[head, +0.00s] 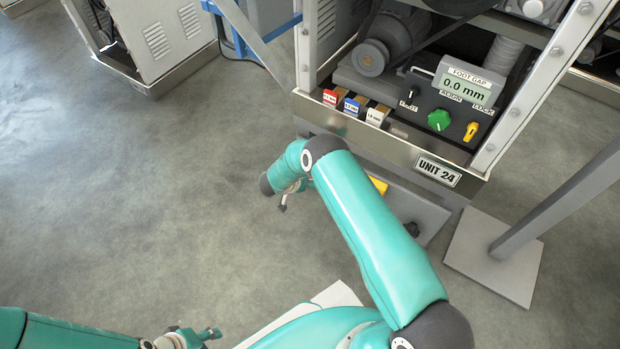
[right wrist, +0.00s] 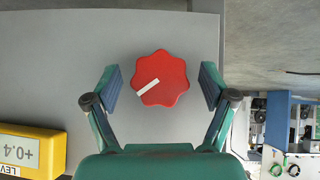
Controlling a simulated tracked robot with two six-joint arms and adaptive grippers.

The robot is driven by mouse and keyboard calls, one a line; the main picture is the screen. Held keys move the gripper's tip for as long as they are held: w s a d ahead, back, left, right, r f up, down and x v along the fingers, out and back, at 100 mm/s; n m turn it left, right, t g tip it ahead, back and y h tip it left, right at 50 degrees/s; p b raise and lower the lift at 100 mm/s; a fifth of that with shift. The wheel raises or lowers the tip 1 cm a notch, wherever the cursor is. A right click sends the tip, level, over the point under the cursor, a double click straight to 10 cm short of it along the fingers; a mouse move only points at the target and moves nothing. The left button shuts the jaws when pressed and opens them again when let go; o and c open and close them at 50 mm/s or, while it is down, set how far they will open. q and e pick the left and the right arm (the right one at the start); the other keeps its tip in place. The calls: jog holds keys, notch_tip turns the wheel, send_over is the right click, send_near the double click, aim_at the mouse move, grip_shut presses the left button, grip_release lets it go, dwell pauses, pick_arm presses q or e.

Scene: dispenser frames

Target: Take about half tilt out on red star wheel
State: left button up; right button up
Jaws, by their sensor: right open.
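The red star wheel (right wrist: 172,70) shows in the right wrist view, lying on a flat grey surface (right wrist: 60,60). A white bar mark on it points to the lower left. My right gripper (right wrist: 161,86) is open, with one finger on each side of the wheel and a visible gap on both sides. A yellow level box (right wrist: 30,152) at the lower left reads +0.4. In the head view, my right arm hides the wheel, and only part of the yellow box (head: 378,185) shows. My left gripper (head: 208,334) is at the bottom left, away from the unit, its jaws unclear.
Unit 24's panel (head: 440,105) has a FOOT GAP display (head: 464,88) reading 0.0 mm, a green knob (head: 439,120) and a yellow lock lever (head: 471,131). Red, blue and white tagged blocks (head: 352,105) sit beside it. A post on a base plate (head: 495,255) stands right. The left floor is clear.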

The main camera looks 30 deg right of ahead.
jog(key=v, duration=1.1)
jog(key=shift+s+a, duration=0.1)
